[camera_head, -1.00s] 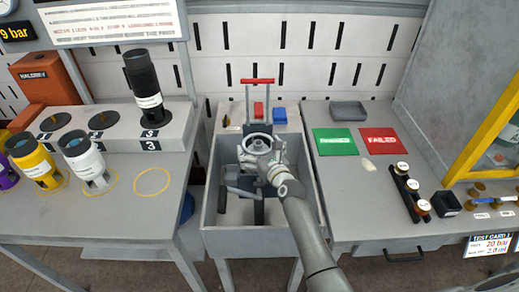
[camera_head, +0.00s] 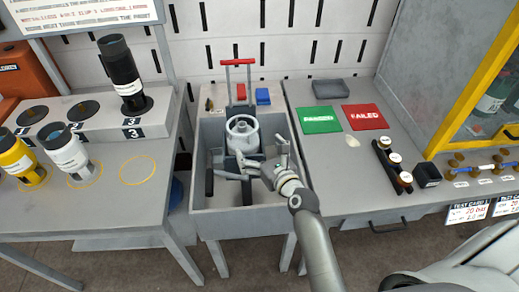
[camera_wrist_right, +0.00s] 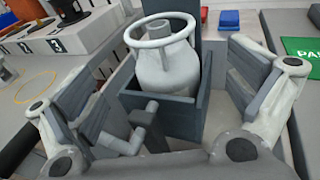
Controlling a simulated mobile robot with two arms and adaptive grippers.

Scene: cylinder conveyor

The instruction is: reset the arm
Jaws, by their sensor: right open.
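My right gripper (camera_head: 264,167) is open and empty over the front part of the grey bin (camera_head: 245,219) in the head view. In the right wrist view its two fingers (camera_wrist_right: 165,95) stand wide apart. A pale cylinder with a ring collar (camera_head: 242,134) stands upright in a dark holder inside the bin, beyond the gripper. It shows between and beyond the fingers in the wrist view (camera_wrist_right: 166,62), not gripped. My left gripper is not in view.
A black cylinder (camera_head: 122,72) stands on the left rack, with white (camera_head: 68,155) and yellow (camera_head: 17,158) ones before it. Green (camera_head: 320,120) and red (camera_head: 365,117) mats lie on the right table. A red-handled frame (camera_head: 238,63) rises behind the bin.

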